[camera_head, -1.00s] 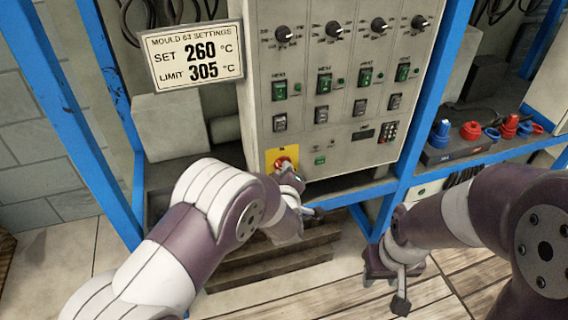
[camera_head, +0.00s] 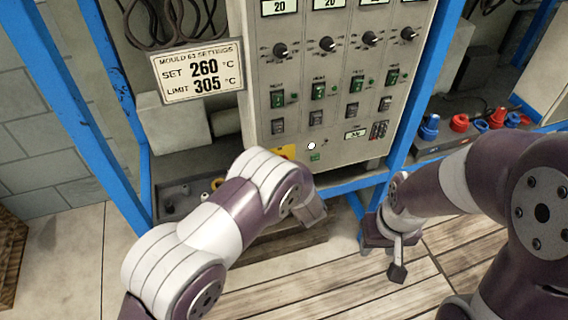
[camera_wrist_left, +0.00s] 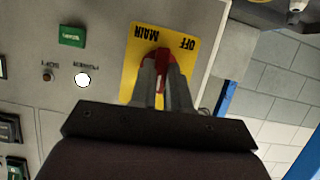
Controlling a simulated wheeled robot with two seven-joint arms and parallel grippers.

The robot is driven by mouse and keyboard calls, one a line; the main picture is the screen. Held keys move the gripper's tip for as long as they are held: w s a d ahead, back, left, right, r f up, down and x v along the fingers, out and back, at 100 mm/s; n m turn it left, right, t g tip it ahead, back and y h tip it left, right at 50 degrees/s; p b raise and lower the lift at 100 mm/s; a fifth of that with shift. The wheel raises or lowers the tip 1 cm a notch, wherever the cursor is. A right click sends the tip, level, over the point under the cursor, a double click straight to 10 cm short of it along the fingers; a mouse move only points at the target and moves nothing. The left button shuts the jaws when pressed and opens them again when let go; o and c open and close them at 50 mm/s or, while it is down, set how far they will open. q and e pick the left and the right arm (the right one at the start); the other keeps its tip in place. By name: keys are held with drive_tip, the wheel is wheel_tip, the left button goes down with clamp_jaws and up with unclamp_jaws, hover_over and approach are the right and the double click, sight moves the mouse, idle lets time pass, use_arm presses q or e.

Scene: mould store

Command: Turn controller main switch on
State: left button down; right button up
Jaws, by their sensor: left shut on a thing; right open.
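The controller cabinet (camera_head: 335,95) stands in the blue rack in the head view. Its main switch has a yellow plate (camera_wrist_left: 134,68), marked MAIN and OFF, and a red handle (camera_wrist_left: 150,60). My left gripper (camera_wrist_left: 164,80) is shut on the red handle in the left wrist view. In the head view my left forearm hides the handle and most of the yellow plate (camera_head: 289,151). A white lamp (camera_head: 311,146) beside the switch glows; it also shows in the left wrist view (camera_wrist_left: 82,80). My right gripper (camera_head: 388,252) is open and empty, low in front of the rack.
Displays (camera_head: 328,3) at the cabinet's top and a small one (camera_head: 355,133) lower down are lit. A settings sign (camera_head: 200,71) hangs left of the cabinet. Blue and red connectors (camera_head: 460,122) sit on the right shelf. Blue posts (camera_head: 410,100) flank the cabinet.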

use_arm(q)
drive_tip(key=shift+m, duration=0.3)
idle(0.4)
drive_tip(key=c, duration=1.1)
unclamp_jaws()
drive_tip(key=v, duration=1.2)
drive_tip(key=shift+s+d+p, duration=0.2)
drive_tip(key=shift+s+p, duration=0.1)
drive_tip(key=shift+p, duration=0.05)
